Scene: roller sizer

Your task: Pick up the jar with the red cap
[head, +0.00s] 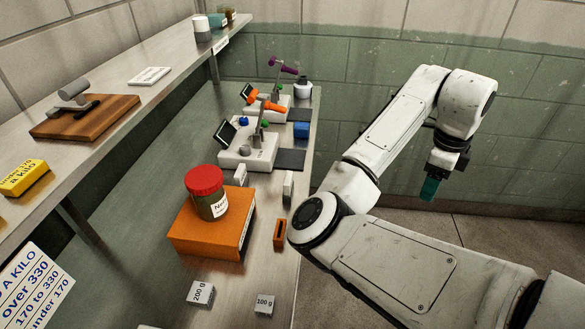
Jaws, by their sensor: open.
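The jar with the red cap (206,192) stands upright on top of an orange box (207,236) on the metal bench. Its body is dark green with a white label that I can read only in part. My gripper (430,188) hangs at the right, out over the floor beyond the bench's right edge, well apart from the jar. Its teal finger part points down. It is open, and I see nothing held in it.
White devices (249,145) with orange and purple levers stand behind the jar. A small orange block (280,234) and weight blocks (201,293) lie nearer. A raised shelf (110,95) runs along the left. My arm extends along the bench's right side.

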